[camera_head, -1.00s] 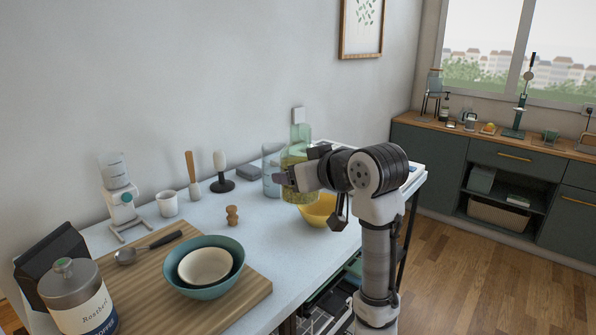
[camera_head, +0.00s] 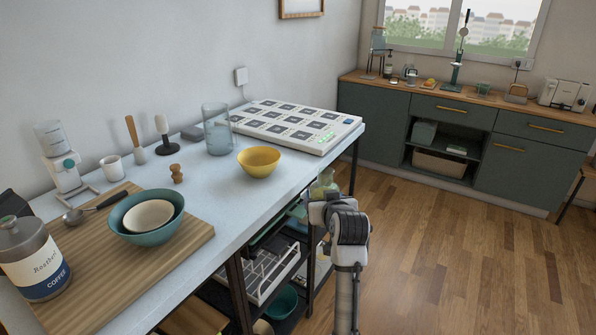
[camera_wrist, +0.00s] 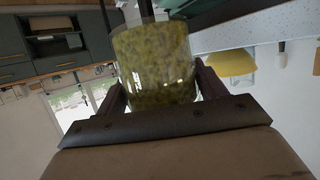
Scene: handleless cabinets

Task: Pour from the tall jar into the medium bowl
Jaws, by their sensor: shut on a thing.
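In the head view my gripper (camera_head: 325,193) is in front of the table's right end, over the floor, partly hidden by my own wrist. It is shut on a green glass jar (camera_head: 326,180). A teal bowl (camera_head: 130,236) with a cream bowl (camera_head: 148,214) inside stands on the wooden board. I cannot tell which bowl is the medium one.
A clear glass container (camera_head: 218,138) stands behind the yellow bowl. A white panel with dark squares (camera_head: 330,137) covers the table's far end. A coffee tin (camera_head: 38,268) and spoon (camera_head: 78,214) are at the left. Shelves hang below the table; open floor lies right.

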